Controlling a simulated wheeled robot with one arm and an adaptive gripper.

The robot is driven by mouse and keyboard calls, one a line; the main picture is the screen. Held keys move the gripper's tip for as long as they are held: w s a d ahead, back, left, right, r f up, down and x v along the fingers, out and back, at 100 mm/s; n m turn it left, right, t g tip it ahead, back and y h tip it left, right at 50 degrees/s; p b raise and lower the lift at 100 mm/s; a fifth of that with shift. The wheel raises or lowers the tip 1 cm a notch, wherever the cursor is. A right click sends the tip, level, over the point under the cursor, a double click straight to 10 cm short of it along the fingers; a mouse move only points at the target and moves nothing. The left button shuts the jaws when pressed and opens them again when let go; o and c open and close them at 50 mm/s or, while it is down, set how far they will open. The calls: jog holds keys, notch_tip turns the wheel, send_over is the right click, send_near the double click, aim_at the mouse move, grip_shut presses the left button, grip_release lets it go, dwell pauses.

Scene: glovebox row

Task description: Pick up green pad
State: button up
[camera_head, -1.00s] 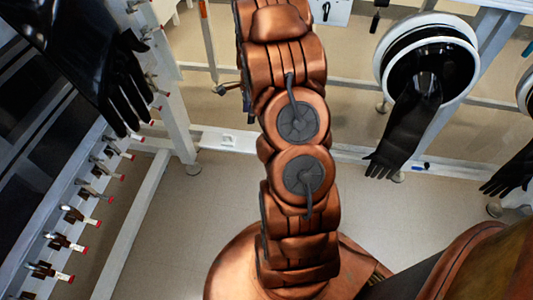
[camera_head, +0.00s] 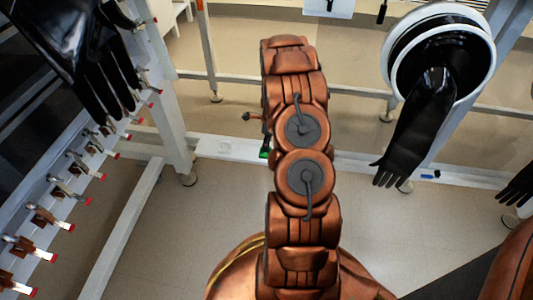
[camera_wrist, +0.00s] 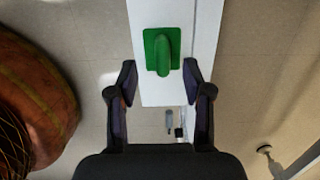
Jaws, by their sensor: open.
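The green pad (camera_wrist: 162,52) is a flat green square with a raised rounded grip along its middle. In the wrist view it lies on a narrow white surface (camera_wrist: 152,92). My gripper (camera_wrist: 160,72) is open and empty, its dark fingers on either side of the white strip, with the pad ahead and between them. A gap to the pad seems to remain, but its depth is hard to judge. In the head view a small green patch (camera_head: 264,153) shows beside my arm, which hides most of the gripper.
A round glovebox port (camera_head: 490,62) with a hanging black glove (camera_head: 418,125) is at the right. Another black glove (camera_head: 92,70) hangs at the upper left, above a row of red-tipped valves (camera_head: 68,225). White frame legs (camera_head: 170,120) stand at the left. The floor (camera_head: 205,225) between is clear.

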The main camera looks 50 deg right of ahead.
jog(key=f, duration=0.1)
jog(key=f+b, duration=0.1)
jog(key=f, duration=0.1)
jog(key=f+b, duration=0.1)
jog(key=shift+w+f, duration=0.25)
grip_shut()
